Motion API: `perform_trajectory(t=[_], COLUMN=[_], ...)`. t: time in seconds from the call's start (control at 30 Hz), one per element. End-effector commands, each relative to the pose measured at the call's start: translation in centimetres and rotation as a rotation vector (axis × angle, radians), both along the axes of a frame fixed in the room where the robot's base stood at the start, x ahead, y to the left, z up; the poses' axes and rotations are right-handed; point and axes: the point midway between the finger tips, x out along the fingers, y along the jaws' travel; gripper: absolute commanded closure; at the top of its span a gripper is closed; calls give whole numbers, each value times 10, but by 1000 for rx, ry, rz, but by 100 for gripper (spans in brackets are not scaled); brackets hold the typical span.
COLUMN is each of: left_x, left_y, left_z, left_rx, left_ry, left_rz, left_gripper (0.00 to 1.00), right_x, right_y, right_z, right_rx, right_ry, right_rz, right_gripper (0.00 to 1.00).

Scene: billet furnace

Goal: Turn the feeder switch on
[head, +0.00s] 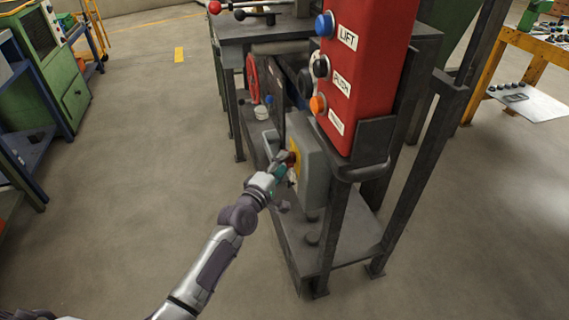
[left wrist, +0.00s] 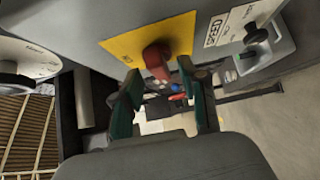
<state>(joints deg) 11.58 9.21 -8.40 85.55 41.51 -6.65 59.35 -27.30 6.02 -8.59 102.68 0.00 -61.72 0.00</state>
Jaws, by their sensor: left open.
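The feeder switch is a red rotary handle (left wrist: 157,60) on a yellow plate (left wrist: 128,45), fixed to a grey box (head: 311,172) on the front of the machine. My left gripper (head: 284,163) is at this plate in the head view and partly covers it. In the left wrist view my left gripper (left wrist: 160,88) is open, with one finger on each side of the red handle's lower end. I cannot tell whether a finger touches the handle. The switch's marked positions are not readable. My right gripper is not in view.
A black knob (left wrist: 255,33) by a SPEED label sits right of the plate, and a white dial (left wrist: 18,70) left of it. Above the box is a red panel (head: 366,70) with blue, black and orange buttons. Open floor (head: 140,140) lies to the left.

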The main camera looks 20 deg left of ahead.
Motion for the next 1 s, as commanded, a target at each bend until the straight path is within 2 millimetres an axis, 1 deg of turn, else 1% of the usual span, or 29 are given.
perform_trajectory(t=[0.03,0.1,0.2,0.47,0.5,0.57,0.7,0.73,0.77,1.0], left_x=[7,12,17,18,18,18,18,18,18,18], left_y=[-1,-2,-3,-4,-4,-4,-3,-3,-3,-3], left_z=[-1,-1,0,0,0,0,0,0,0,-1], left_rx=[0,0,-1,0,0,0,0,0,0,2], left_ry=[0,0,0,0,0,0,0,0,0,-1], left_rz=[0,0,0,0,0,0,0,0,0,0], left_gripper=[57,57,57,57,59,69,92,97,100,100], right_x=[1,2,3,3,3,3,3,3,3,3], right_y=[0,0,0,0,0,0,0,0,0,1], right_z=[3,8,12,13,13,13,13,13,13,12], right_rx=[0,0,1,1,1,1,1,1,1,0], right_ry=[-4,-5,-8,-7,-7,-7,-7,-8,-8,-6], right_rz=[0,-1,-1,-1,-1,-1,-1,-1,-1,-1], right_gripper=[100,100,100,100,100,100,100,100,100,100])
